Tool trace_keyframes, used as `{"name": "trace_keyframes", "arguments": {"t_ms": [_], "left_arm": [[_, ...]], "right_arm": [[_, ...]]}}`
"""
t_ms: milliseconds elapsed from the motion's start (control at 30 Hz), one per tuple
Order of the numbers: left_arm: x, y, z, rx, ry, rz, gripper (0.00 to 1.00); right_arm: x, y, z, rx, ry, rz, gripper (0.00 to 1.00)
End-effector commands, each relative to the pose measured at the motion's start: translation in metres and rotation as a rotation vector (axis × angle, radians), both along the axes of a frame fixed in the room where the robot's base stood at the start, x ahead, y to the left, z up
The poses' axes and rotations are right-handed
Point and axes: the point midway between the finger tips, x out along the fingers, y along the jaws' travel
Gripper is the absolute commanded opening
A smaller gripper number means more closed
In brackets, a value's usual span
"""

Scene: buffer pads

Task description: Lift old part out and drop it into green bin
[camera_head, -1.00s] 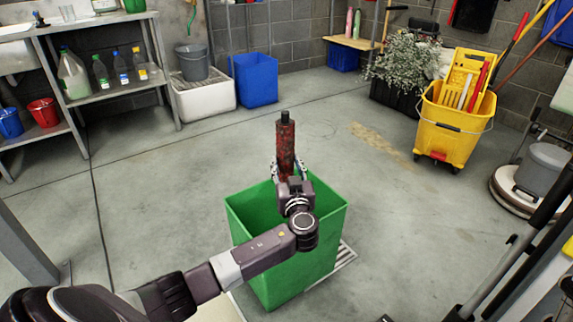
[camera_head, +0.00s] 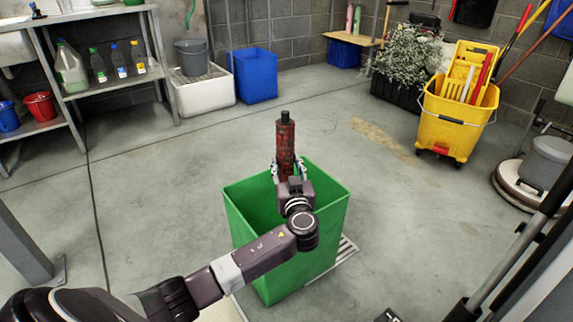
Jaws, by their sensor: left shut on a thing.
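The old part (camera_head: 286,140) is a worn red cylinder with a dark top, held upright. My left gripper (camera_head: 288,170) is shut on it, and the fingers show at both sides of its lower half. The part's lower end is hidden behind my gripper and wrist. The green bin (camera_head: 262,262) stands open on the floor, and my left arm reaches across it from the lower left. The gripper and part appear over the bin's opening, near its far rim. My right gripper is not in view.
A yellow mop bucket (camera_head: 454,120) stands to the right, and a blue bin (camera_head: 255,78) stands at the back. Shelves (camera_head: 110,86) with bottles are at the left. The floor around the green bin is mostly clear.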

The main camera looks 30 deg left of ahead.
Motion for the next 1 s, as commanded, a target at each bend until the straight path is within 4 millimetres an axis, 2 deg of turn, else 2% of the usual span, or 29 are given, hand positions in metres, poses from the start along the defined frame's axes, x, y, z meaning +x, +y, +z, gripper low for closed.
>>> {"name": "trace_keyframes", "arguments": {"t_ms": [33,67,233,633,1000], "left_arm": [[0.0,0.0,0.003,0.002,-0.004,0.0,0.0],[0.0,0.0,0.003,0.002,-0.004,0.0,0.41],[0.0,0.0,0.002,0.001,-0.003,0.0,0.59],[-0.007,-0.007,-0.002,-0.001,0.003,-0.001,0.59],[-0.062,-0.057,-0.001,-0.003,0.001,-0.002,0.59]], "right_arm": [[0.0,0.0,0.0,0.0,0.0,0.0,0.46],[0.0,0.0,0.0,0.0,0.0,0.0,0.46],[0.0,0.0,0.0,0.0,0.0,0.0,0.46],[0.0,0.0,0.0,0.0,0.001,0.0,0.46],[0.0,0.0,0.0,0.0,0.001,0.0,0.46]]}}
